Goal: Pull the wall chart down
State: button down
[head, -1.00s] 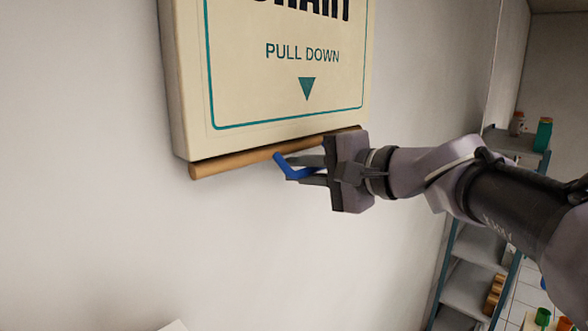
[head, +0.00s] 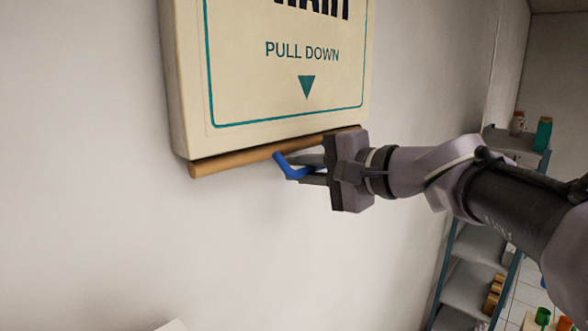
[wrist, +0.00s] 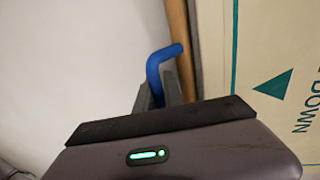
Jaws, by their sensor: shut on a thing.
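The wall chart (head: 230,95) is a cream panel on the wall with a teal border, the words "PULL DOWN" and a teal arrow pointing down. A wooden rod (head: 225,164) runs along its bottom edge. A blue hooked handle (head: 285,164) hangs at the rod. My gripper (head: 300,170) reaches in from the right and is shut on the blue handle, just below the rod. In the wrist view the blue handle (wrist: 156,70) rises from between the fingers, its bent end by the wooden rod (wrist: 180,45). The chart (wrist: 260,50) is at the right there.
Bare wall (head: 100,230) lies below and left of the chart. A shelf unit (head: 480,265) with bottles and other small items stands at the right, behind my arm. A pale corner of something (head: 173,325) shows at the bottom edge.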

notch_tip(320, 180, down, 36)
jog(key=b, duration=3.8)
jog(key=shift+f, duration=0.2)
jog(key=shift+r, duration=0.1)
jog(key=c, duration=1.7)
grip_release()
jog(key=shift+a, duration=0.1)
jog(key=shift+c, duration=0.2)
jog(key=shift+w+a, duration=0.1)
jog(key=shift+w, duration=0.15)
jog(key=p+v, duration=0.3)
jog(key=v, duration=1.4)
jog(key=shift+s+d, duration=0.25)
